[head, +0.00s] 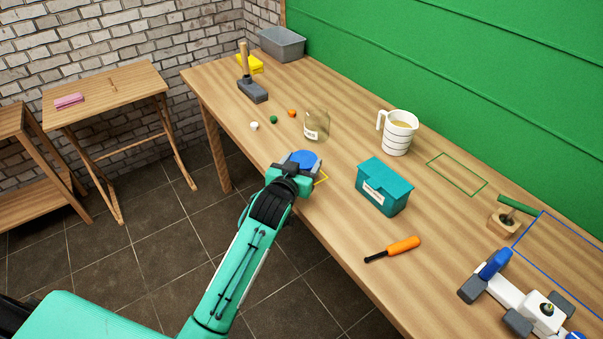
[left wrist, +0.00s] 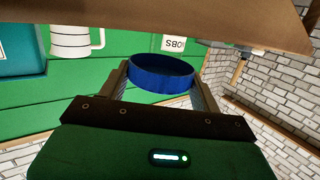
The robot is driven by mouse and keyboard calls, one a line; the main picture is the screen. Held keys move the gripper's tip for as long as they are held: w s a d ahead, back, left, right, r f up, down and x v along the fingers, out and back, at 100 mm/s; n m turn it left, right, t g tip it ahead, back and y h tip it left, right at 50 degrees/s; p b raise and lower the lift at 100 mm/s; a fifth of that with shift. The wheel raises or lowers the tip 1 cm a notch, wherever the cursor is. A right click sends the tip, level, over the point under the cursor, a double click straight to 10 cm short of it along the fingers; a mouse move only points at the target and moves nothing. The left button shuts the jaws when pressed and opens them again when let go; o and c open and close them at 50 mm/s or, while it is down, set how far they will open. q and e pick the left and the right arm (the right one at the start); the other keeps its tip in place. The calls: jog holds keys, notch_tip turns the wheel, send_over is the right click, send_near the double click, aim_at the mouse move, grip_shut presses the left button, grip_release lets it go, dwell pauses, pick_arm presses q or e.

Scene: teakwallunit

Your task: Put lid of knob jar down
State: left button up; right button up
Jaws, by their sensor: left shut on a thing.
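The blue round lid (head: 306,159) is held in my left gripper (head: 297,164) at the table's front edge. In the left wrist view the lid (left wrist: 161,75) sits between the two fingers, which touch its sides. A yellow outline (head: 322,178) on the table shows partly from behind the gripper. I cannot tell whether the lid touches the tabletop. The clear knob jar (head: 317,125) stands open behind the lid, and its label (left wrist: 173,44) shows upside down in the left wrist view. My right gripper is not in view.
A teal box (head: 384,187) and a white striped jug (head: 398,132) stand to the right. An orange-handled tool (head: 393,249) lies near the front edge. Small knobs (head: 273,119) lie left of the jar, near a mallet (head: 252,83). A green wall (head: 450,50) closes the back.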

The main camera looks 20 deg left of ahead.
pick_arm(q)
notch_tip(320, 180, down, 3)
jog(key=shift+f, duration=0.35)
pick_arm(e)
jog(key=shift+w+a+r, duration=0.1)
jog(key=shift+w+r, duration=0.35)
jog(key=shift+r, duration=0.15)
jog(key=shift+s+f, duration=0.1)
pick_arm(q)
jog(key=o, duration=1)
jog(key=shift+f, duration=0.1)
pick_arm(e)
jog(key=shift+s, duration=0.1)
